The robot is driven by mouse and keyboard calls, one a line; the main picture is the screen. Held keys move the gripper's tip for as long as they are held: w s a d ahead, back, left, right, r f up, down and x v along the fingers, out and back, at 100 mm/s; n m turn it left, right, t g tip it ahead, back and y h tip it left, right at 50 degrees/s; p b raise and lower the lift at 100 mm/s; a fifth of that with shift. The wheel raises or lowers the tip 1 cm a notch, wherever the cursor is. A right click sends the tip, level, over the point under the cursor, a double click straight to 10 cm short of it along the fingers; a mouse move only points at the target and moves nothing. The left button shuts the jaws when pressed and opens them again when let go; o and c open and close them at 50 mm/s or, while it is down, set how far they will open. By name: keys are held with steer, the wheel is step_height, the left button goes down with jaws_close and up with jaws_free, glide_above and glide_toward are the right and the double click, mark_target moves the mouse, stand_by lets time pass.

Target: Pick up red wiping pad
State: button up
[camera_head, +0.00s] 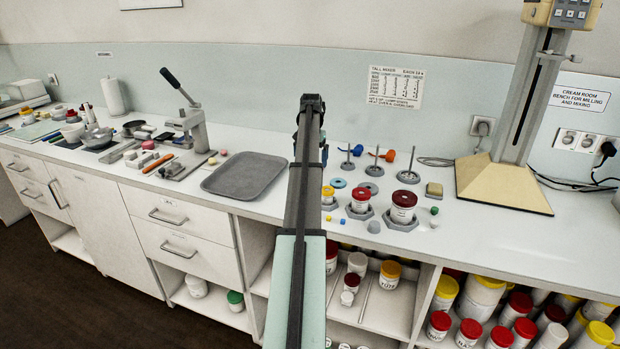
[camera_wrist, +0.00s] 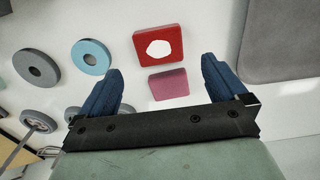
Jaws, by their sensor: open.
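The red wiping pad (camera_wrist: 160,47) is a rounded square with a white patch in its middle. In the wrist view it lies on the pale bench just beyond my gripper (camera_wrist: 161,68), between the lines of its two blue fingers. My gripper is open, with nothing between the fingers touching them. A pink square pad (camera_wrist: 168,84) lies nearer, in the space framed by the fingers. In the head view I cannot make out the red pad; my arm covers that part of the bench.
A grey tray (camera_head: 245,176) lies left of my arm, its corner also in the wrist view (camera_wrist: 281,45). A teal ring (camera_wrist: 91,57) and a grey ring (camera_wrist: 36,64) lie beside the pads. Posts and red-lidded jars (camera_head: 403,206) stand right of my arm.

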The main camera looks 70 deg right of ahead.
steer(key=shift+a+f, duration=0.2)
steer(key=shift+f, duration=1.2)
steer(key=shift+a+f, duration=0.2)
steer(key=shift+f, duration=1.15)
steer(key=c, duration=1.1)
step_height(320, 180, up, 10)
steer(key=w+a, duration=0.3)
steer(key=w, duration=0.8)
steer(key=w+a, duration=0.4)
steer(key=w, duration=0.8)
steer(key=shift+r, duration=0.25)
